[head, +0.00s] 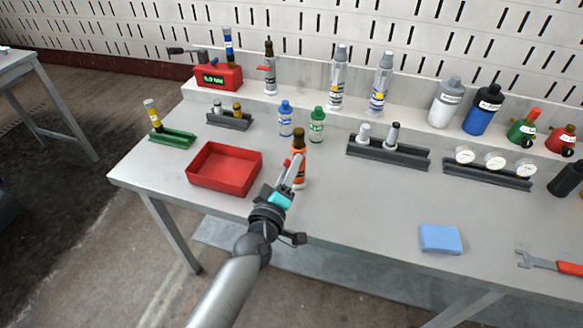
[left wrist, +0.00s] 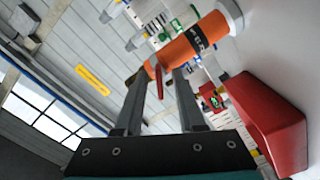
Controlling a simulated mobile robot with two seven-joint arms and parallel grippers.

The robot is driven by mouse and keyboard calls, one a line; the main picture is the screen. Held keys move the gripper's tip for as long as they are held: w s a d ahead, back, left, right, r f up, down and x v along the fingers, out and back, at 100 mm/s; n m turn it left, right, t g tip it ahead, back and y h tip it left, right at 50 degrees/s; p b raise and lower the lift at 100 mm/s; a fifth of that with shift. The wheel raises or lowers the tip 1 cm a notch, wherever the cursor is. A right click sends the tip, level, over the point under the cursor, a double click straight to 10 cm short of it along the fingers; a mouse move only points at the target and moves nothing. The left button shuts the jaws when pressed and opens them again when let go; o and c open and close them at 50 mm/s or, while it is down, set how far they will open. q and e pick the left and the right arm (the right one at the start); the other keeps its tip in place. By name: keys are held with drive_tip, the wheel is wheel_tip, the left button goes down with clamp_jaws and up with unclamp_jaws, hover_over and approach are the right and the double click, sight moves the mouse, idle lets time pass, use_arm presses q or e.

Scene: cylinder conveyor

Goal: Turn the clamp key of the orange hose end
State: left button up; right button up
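The orange hose end (head: 299,173) stands upright on the table, with a dark brass tip on top. Its red clamp key (head: 287,163) sticks out to the left near the top. My left gripper (head: 291,172) is at the near side of the hose end, at key height. In the left wrist view the hose end (left wrist: 185,48) lies across the top, with a black label band. The red key (left wrist: 159,82) shows between the two fingers (left wrist: 160,76), which are apart, with gaps beside the key. Whether a finger touches the hose end is unclear. My right gripper is not in view.
A red tray (head: 224,187) lies left of the hose end. Blue-capped (head: 285,120) and green-capped (head: 317,126) bottles stand close behind. A dark rack (head: 388,153) is to the right. A blue sponge (head: 440,239) and a wrench (head: 550,263) lie front right. The table between is clear.

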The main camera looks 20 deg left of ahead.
use_arm(q)
drive_tip(key=shift+w, duration=0.35)
clamp_jaws()
idle(0.5)
